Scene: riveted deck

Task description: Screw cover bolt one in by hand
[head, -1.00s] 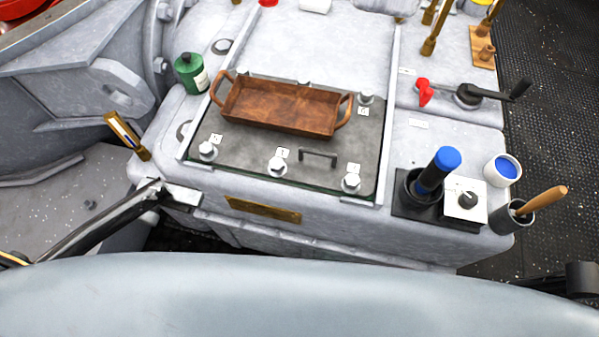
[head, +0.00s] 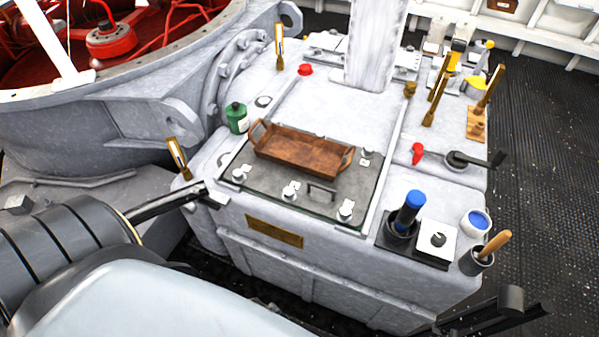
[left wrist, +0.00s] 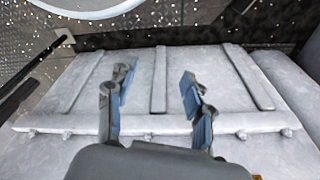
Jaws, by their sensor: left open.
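A dark grey cover plate (head: 262,181) lies on top of the pale machine block. Bolts with pale round heads stand at its edges: a front left bolt (head: 239,175), a front middle bolt (head: 290,192), a front right bolt (head: 346,209) and a back right bolt (head: 367,153). The small labels beside them are too small to read. My left gripper (head: 212,197) is at the block's front left edge, left of and below the front left bolt. In the left wrist view its fingers (left wrist: 157,100) are apart and empty. A dark part of my right arm shows at bottom right; its fingers are unclear.
A brown tray (head: 300,158) with handles sits on the cover. A green bottle (head: 236,118) stands left of it. A blue-topped tool (head: 409,208), a white cup (head: 475,222) and a wood-handled holder (head: 482,259) stand at the right. A brass-coloured handle (head: 178,157) rises near my left gripper.

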